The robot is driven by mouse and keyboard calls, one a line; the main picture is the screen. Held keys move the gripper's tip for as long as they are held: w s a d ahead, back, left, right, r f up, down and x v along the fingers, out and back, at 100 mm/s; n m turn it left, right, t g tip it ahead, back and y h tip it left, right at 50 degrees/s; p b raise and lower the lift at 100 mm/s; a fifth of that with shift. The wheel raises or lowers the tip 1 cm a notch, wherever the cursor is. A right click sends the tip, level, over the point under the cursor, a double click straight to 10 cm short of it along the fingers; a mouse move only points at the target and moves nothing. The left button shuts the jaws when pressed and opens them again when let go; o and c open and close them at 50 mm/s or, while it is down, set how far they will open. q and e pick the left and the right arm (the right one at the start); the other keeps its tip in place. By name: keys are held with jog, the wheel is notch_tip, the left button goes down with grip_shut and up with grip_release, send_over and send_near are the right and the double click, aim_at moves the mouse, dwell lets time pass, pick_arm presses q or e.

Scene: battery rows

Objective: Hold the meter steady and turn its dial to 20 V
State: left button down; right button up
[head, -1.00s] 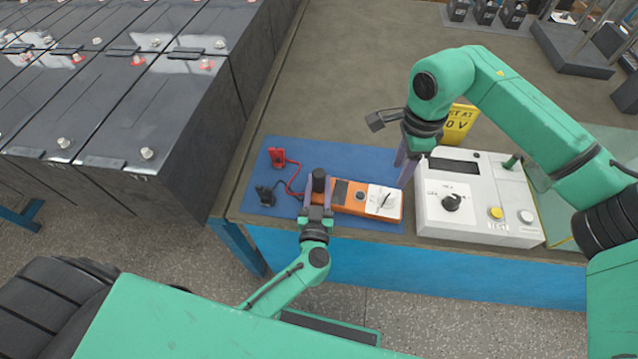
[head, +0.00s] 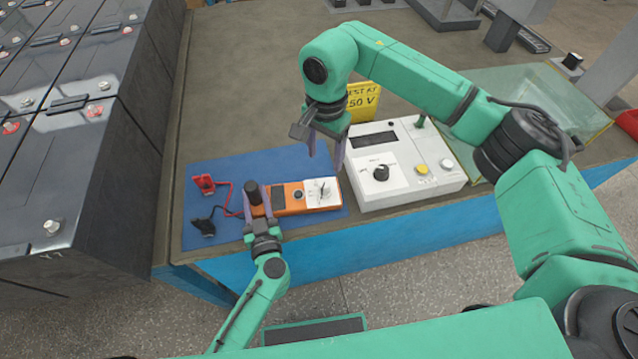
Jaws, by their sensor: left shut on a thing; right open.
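The orange meter (head: 293,208) lies on a blue mat (head: 225,173) at the table's front. Its white dial plate with a dark-pointered dial (head: 321,191) is at its right end. My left gripper (head: 258,204) is shut on the left end of the meter. My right gripper (head: 325,145) is open and empty, its fingers pointing down above and behind the dial end, apart from the dial. The dial's setting is too small to read.
A red clip (head: 204,183) and a black clip (head: 204,226) with leads lie left of the meter. A white tester box (head: 400,165) with a black knob stands close on the right. A yellow sign (head: 363,101) stands behind it. Large batteries (head: 80,170) are at left. The table behind the mat is clear.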

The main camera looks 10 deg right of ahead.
aim_at(324, 184)
jog(key=shift+n, duration=0.4)
notch_tip(324, 184, down, 12)
jog(key=shift+r, duration=0.1)
grip_shut()
